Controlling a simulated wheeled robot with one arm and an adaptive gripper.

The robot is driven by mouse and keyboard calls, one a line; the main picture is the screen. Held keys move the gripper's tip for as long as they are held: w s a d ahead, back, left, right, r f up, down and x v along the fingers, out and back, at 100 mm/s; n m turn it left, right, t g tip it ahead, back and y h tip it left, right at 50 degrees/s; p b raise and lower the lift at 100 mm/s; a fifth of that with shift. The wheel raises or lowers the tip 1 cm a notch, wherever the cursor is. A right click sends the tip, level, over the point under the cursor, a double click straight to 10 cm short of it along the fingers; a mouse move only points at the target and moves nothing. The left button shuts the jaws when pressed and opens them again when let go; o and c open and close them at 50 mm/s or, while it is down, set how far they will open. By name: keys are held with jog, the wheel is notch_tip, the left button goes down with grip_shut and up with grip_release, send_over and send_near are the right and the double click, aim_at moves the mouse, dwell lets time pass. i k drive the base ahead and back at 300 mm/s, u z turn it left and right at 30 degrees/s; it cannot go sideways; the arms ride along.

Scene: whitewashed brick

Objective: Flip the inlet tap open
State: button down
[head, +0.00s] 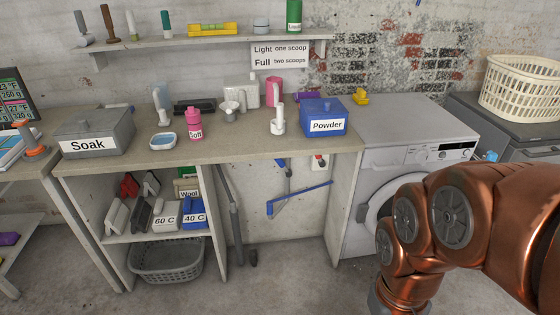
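No tap can be made out for certain. A small blue piece (491,156) shows at the right edge of the washing machine (405,130), above my arm; it is too small to tell whether it is a tap handle. A small white fitting with a red part (320,163) is on the wall under the counter, left of the machine; I cannot tell what it is. My copper arm crosses the lower right and hides part of the machine's front. My gripper is out of the frame below.
The counter (240,148) holds a blue Powder box (323,117), a pink Soft bottle (194,124) and a grey Soak box (97,131). A laundry basket (520,88) stands on a grey surface at right. Open floor lies before the counter.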

aim_at(280, 162)
jog(key=u, duration=0.5)
jog(key=i, duration=0.85)
jog(key=u, duration=0.9)
